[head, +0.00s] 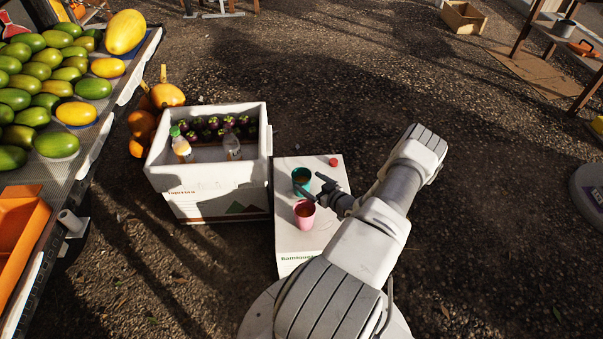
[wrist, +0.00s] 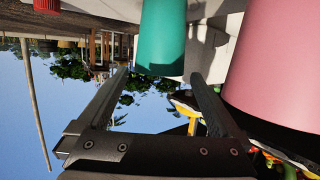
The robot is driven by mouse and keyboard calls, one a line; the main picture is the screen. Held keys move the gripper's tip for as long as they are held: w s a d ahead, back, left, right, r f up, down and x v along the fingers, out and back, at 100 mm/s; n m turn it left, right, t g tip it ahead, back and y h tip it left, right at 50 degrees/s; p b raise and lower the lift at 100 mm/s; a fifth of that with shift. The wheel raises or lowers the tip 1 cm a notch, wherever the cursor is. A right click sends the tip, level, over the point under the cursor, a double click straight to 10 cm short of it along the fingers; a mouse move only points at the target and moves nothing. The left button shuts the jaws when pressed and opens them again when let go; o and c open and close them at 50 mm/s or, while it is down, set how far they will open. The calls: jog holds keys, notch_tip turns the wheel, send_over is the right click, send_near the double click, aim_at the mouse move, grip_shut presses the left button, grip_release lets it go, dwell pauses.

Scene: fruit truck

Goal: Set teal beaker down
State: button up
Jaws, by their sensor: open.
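The teal beaker (head: 301,182) stands upright on the white box (head: 321,240), near its left edge. It also shows at the top of the wrist view (wrist: 163,38), just past the fingertips and with nothing gripped. My gripper (head: 314,187) is to the right of the beaker and points at it. In the wrist view my gripper (wrist: 158,78) has its two fingers spread, with an empty gap between them. Whether a fingertip still touches the beaker I cannot tell.
A pink cup (head: 305,216) stands close in front of the beaker and looms at the right of the wrist view (wrist: 275,65). A small red object (head: 333,162) lies at the box's back right. A white crate (head: 218,188) with bottles and dark fruit stands to the left.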

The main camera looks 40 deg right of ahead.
jog(key=shift+p+v, duration=0.35)
jog(key=shift+v, duration=1.45)
